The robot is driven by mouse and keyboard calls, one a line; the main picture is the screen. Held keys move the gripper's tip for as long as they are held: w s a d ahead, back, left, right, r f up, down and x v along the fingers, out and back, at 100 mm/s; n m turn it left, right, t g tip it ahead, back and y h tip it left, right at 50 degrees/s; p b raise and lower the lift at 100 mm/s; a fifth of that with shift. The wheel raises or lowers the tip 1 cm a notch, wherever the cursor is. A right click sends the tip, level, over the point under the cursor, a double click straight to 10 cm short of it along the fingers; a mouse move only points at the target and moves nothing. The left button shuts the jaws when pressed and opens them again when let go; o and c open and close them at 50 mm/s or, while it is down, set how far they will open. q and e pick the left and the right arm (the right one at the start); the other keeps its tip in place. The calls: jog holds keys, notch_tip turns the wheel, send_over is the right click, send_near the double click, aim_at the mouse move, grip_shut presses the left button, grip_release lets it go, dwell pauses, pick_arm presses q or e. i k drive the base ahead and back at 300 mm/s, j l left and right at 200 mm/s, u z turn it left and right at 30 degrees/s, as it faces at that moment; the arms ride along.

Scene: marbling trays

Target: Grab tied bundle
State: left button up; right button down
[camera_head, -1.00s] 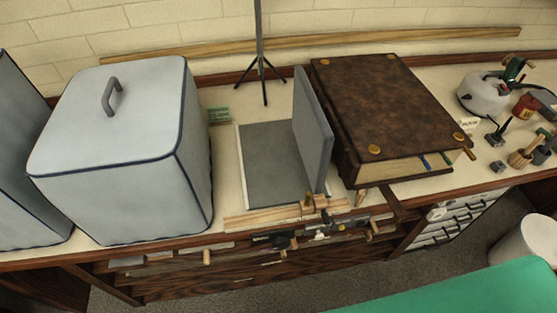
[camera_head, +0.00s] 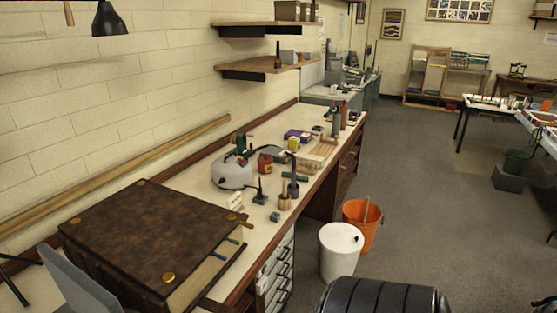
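I cannot make out a tied bundle in this view. Neither of my grippers shows in the head view. A large brown leather-covered book (camera_head: 150,235) with brass corner studs lies on the long workbench (camera_head: 190,183) at the lower left. Several small tools and pots stand farther along the bench, too small to tell apart fully.
A white bin (camera_head: 339,252) and an orange bucket (camera_head: 361,222) stand on the floor beside the bench. A dark ribbed rounded object (camera_head: 383,298) is at the bottom edge. The grey floor (camera_head: 440,215) to the right is open. White tables (camera_head: 500,104) stand at the far right.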

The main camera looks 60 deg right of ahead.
aim_at(304, 159)
jog(key=z, duration=2.25)
jog(key=i+l, duration=0.25)
jog(key=i, duration=0.3)
jog(key=i+l, duration=0.2)
jog(key=i, duration=0.3)
jog(key=i+l, duration=0.25)
jog(key=i, duration=0.3)
jog(key=i+l, duration=0.2)
jog(key=i, duration=0.3)
jog(key=l+z, duration=0.05)
